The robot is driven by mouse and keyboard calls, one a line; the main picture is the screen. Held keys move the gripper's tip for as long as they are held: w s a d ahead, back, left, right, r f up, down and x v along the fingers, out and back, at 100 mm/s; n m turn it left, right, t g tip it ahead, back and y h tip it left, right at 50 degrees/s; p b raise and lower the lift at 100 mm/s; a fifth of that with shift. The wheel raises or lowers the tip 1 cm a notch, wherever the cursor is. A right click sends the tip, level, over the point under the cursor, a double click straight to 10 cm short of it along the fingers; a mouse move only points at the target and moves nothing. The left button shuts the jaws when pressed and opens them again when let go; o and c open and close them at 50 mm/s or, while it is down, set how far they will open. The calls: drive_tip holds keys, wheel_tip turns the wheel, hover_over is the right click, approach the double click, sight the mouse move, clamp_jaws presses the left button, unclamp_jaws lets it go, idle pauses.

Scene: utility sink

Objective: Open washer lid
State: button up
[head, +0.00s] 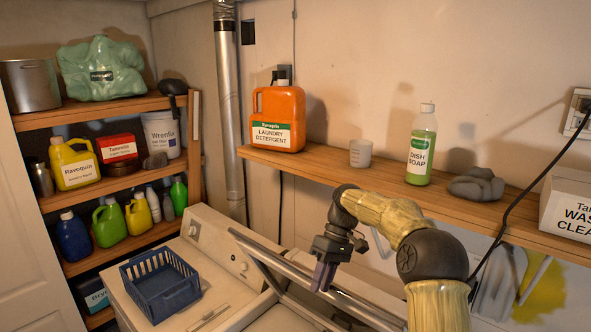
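The white washer (215,262) stands at the bottom middle in the head view, with its control panel and knobs along the back. A long pale panel with a metallic edge, which looks like the washer lid (270,262), slants from the upper left down to the lower right. It appears raised at an angle and is seen nearly edge-on. My gripper (321,286) points down at the lid's edge, overlapping it in the picture. Its fingers look close together, but I cannot tell whether they touch the lid or how far apart they are. My arm hides the lid's right part.
A blue basket (160,285) sits on the left of the appliance top. Above, a wooden shelf (465,206) holds an orange detergent jug (278,108), a cup, a dish soap bottle (422,150) and grey stones. A stocked shelf unit (110,188) stands left. A black cable hangs at right.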

drive_tip(key=s+d+f+m+t+h, duration=0.1)
drive_tip(key=s+d+f+m+t, duration=0.15)
drive_tip(key=s, duration=0.55)
drive_tip(key=s+d+f+m+t+h, duration=0.2)
drive_tip(key=s+d+m, duration=0.1)
drive_tip(key=s, duration=0.5)
drive_tip(key=s+d+f+m+t+h, duration=0.1)
drive_tip(key=s+d+f+m+t, duration=0.2)
drive_tip(key=s, duration=0.5)
drive_tip(key=s+b+x, duration=0.2)
drive_tip(key=b+x, duration=0.6)
drive_tip(key=b, duration=0.1)
drive_tip(key=s+f+b+x, duration=0.1)
drive_tip(key=s+b+x, duration=0.1)
drive_tip(key=b+x, duration=0.7)
drive_tip(key=shift+w, duration=0.25)
drive_tip(key=shift+c, duration=0.3)
clamp_jaws()
drive_tip(key=shift+a, duration=0.1)
